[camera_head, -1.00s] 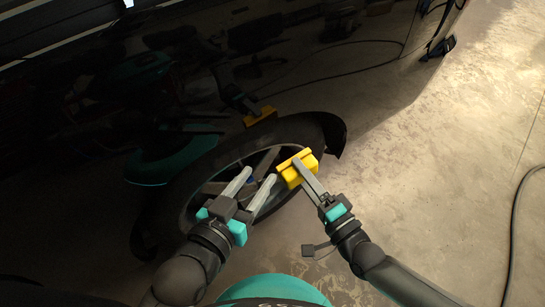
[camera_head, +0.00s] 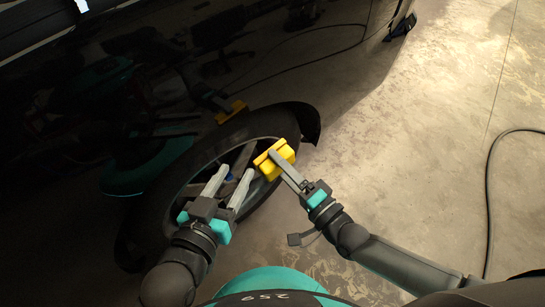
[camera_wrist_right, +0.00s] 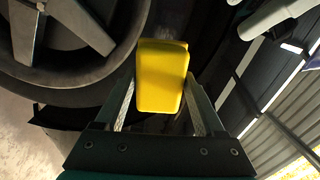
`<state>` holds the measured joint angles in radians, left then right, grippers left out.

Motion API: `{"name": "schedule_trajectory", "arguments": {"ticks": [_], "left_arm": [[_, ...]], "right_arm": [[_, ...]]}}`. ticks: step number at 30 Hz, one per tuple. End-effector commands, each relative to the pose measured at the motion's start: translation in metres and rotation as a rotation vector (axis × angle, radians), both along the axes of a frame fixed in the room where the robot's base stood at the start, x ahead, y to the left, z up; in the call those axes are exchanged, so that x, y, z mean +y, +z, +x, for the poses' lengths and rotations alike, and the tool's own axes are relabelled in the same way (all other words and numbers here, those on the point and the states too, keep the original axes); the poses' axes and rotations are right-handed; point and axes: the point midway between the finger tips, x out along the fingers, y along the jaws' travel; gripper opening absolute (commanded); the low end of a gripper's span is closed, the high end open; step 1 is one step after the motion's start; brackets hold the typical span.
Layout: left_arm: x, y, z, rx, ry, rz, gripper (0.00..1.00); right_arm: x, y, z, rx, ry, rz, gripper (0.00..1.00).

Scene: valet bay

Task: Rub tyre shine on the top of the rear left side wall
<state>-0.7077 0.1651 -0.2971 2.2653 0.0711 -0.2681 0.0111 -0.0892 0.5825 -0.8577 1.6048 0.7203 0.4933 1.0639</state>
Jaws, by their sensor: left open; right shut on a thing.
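The wheel has a dark tyre (camera_head: 250,126) and a grey spoked rim and sits under the black car's arch; the tyre also shows in the right wrist view (camera_wrist_right: 75,96). My right gripper (camera_head: 276,160) is shut on a yellow applicator block (camera_head: 282,152). The block overlaps the wheel's right part in the head view; whether it touches the tyre I cannot tell. In the wrist view the block (camera_wrist_right: 162,76) is between both fingers, beside the tyre. My left gripper (camera_head: 234,172) is open and empty in front of the spokes.
The glossy black car body (camera_head: 90,100) fills the left and mirrors my arms and the yellow block. A dark cable (camera_head: 490,205) lies on the concrete floor (camera_head: 430,140) at right. The floor between wheel and cable looks clear.

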Motion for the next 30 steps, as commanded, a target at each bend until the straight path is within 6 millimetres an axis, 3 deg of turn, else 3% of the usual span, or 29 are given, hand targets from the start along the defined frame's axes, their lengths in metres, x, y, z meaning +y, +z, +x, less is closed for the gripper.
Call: {"name": "schedule_trajectory", "arguments": {"ticks": [8,21,30], "left_arm": [[0.0,-0.001,0.0,0.0,0.0,0.0,0.5],[0.0,-0.011,0.0,0.0,0.0,0.0,0.5],[0.0,-0.014,0.0,0.0,0.0,0.0,0.5]], "right_arm": [[0.003,0.0,0.005,-0.002,-0.001,0.001,0.27],[0.029,0.0,0.041,-0.001,0.001,0.001,0.27],[0.038,0.0,0.052,0.0,0.002,0.0,0.27]]}}
